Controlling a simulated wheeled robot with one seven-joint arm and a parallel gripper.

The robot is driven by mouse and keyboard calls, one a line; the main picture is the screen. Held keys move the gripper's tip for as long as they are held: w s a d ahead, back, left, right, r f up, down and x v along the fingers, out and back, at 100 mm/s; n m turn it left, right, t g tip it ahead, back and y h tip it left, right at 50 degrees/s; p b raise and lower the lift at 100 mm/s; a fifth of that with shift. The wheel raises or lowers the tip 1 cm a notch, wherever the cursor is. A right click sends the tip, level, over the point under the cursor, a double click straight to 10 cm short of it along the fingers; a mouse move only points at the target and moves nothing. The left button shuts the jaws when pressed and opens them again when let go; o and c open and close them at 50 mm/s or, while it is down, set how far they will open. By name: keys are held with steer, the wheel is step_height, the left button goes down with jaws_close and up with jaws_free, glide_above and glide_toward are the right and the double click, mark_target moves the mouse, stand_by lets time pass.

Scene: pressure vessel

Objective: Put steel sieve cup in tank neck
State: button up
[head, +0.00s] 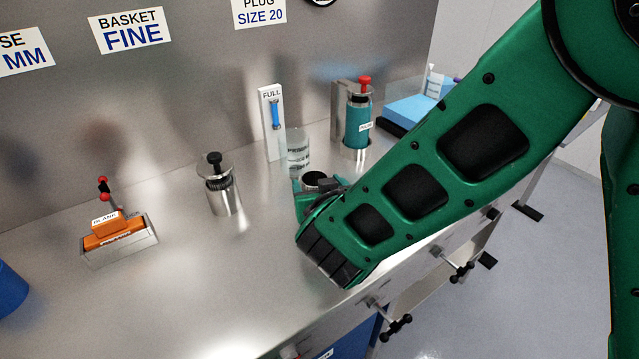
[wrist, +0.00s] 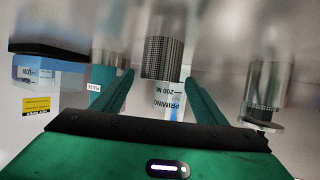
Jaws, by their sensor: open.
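In the head view, the steel sieve cup (head: 313,179) shows as a dark round mouth with a pale rim, partly hidden by my gripper (head: 322,188). In the wrist view its mesh wall (wrist: 160,58) appears between the green fingers of my gripper (wrist: 158,85). The fingers are spread apart, one on each side of the cup. Contact cannot be told. I cannot make out the tank neck in either view.
A steel piece with a flange and black knob (head: 222,187) stands left on the bench. A clear priming vessel (head: 297,148) is just behind my gripper. A teal cylinder with red knob (head: 358,122) stands right. An orange block (head: 110,228) sits in a steel tray at left.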

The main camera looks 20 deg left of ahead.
steer(key=v, duration=1)
steer(key=shift+d, duration=0.1)
